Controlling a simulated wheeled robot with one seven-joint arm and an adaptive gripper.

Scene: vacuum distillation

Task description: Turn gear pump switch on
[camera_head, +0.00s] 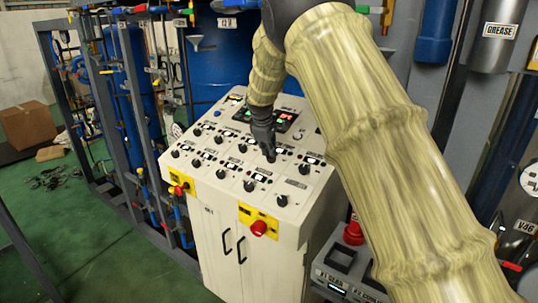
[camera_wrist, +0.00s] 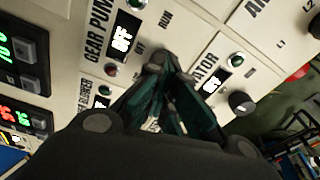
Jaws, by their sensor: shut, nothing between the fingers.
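The gear pump section (camera_wrist: 97,32) of the white control panel shows in the wrist view, with its lettering, a lit display (camera_wrist: 123,38) that seems to read OFF, a green lamp (camera_wrist: 137,3) and a red lamp (camera_wrist: 110,70). My gripper (camera_wrist: 160,65) is shut and empty, its fingertips in front of the panel beside this section's RUN lettering. Contact cannot be told.
A neighbouring section has a black knob (camera_wrist: 240,102) and a green lamp (camera_wrist: 237,60), close right of my fingers. Several black knobs cover the panel (camera_head: 230,165). Red emergency buttons (camera_head: 259,228) sit on its front edge. Blue tanks (camera_head: 215,60) and pipe frames stand behind.

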